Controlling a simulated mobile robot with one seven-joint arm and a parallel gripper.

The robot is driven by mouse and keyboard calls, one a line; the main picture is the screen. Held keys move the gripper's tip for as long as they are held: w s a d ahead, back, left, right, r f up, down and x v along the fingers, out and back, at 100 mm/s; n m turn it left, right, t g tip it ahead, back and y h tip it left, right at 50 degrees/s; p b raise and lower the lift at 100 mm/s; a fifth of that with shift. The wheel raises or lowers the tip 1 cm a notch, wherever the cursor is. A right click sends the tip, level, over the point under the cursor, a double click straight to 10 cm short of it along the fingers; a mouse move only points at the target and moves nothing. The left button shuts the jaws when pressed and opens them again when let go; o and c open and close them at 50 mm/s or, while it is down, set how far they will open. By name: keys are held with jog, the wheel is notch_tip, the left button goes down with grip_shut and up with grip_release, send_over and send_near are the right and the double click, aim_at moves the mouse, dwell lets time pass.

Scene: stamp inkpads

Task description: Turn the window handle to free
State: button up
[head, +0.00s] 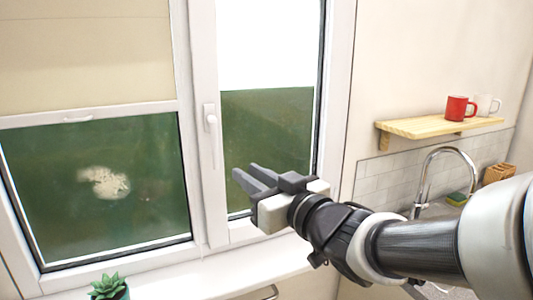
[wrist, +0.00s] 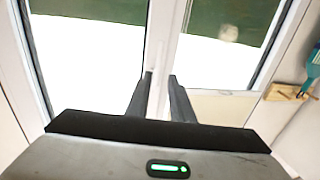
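The window handle (head: 210,120) is white and sits on the frame of the right window sash, its grip hanging downward. In the wrist view the handle (wrist: 157,65) shows faintly as a pale upright shape beyond and between the fingertips. My gripper (head: 244,174) is open and empty, below and to the right of the handle in the head view, with its fingers pointing toward the window. In the wrist view its two dark fingers (wrist: 160,76) are apart with a gap between them. I see no contact with the handle.
A beige blind (head: 85,50) covers the upper left pane. A succulent (head: 108,287) stands at the sill (head: 190,275). At right, a wooden shelf (head: 430,127) holds a red mug (head: 457,108) and a white mug (head: 485,104), above a tap (head: 425,175).

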aim_at(217, 152)
jog(key=x, duration=1.6)
jog(key=shift+w+a, duration=0.2)
jog(key=shift+w, duration=0.15)
grip_shut()
